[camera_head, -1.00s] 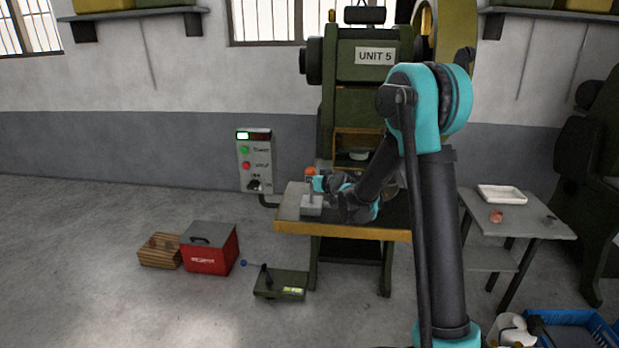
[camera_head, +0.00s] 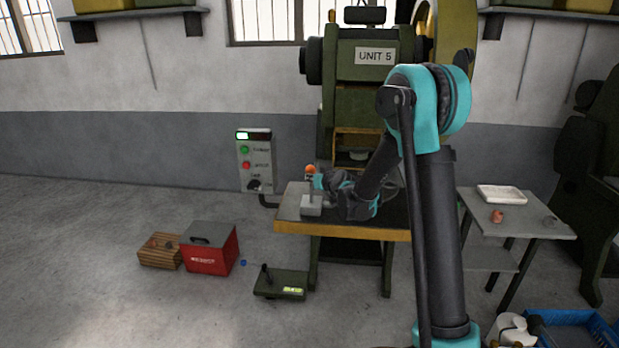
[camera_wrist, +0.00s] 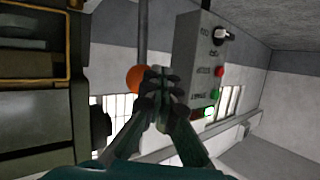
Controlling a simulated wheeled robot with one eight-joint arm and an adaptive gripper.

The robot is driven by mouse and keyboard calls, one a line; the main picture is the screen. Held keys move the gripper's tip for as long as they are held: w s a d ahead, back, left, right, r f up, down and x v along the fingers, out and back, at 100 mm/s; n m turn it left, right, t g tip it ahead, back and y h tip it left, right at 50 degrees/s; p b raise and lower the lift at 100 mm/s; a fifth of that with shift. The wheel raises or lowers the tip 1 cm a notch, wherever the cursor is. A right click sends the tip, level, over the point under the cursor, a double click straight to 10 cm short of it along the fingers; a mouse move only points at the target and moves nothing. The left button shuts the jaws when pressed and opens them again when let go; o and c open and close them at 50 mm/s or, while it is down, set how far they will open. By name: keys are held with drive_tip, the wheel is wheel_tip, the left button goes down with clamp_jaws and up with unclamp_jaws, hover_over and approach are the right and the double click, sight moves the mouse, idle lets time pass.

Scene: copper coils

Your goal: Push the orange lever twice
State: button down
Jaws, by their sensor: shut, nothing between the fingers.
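The orange lever shows as an orange ball knob (camera_head: 310,169) above a grey block (camera_head: 311,205) on the left part of the press table. My gripper (camera_head: 318,181) is shut and empty, just right of and slightly below the knob. In the wrist view the orange knob (camera_wrist: 136,78) sits at the end of a grey rod (camera_wrist: 143,30), close beside my shut fingertips (camera_wrist: 157,76). I cannot tell whether they touch. Part of the knob is hidden behind the fingers there.
A control box (camera_head: 255,165) with green and red buttons is on the wall left of the table (camera_head: 345,232). A red toolbox (camera_head: 209,250) and a green pedal unit (camera_head: 281,284) are on the floor. A side table (camera_head: 530,225) stands at the right.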

sight(314, 170)
drive_tip(key=shift+w+d+r, duration=0.1)
drive_tip(key=shift+w+r, duration=0.15)
drive_tip(key=shift+w, duration=1)
drive_tip(key=shift+w+r, duration=0.25)
drive_tip(key=shift+w, duration=1)
idle(2.2)
idle(0.5)
drive_tip(key=s+f, duration=0.1)
drive_tip(key=s, duration=0.6)
drive_tip(key=shift+s+f, duration=0.25)
idle(0.7)
drive_tip(key=shift+s, duration=0.15)
drive_tip(key=shift+s+a+f, duration=0.1)
drive_tip(key=shift+s+f, duration=0.05)
drive_tip(key=shift+s, duration=0.6)
drive_tip(key=shift+s+a+f, duration=0.1)
drive_tip(key=shift+s+f, duration=0.1)
drive_tip(key=shift+s, duration=0.6)
drive_tip(key=shift+s+f, duration=0.15)
drive_tip(key=shift+s, duration=0.6)
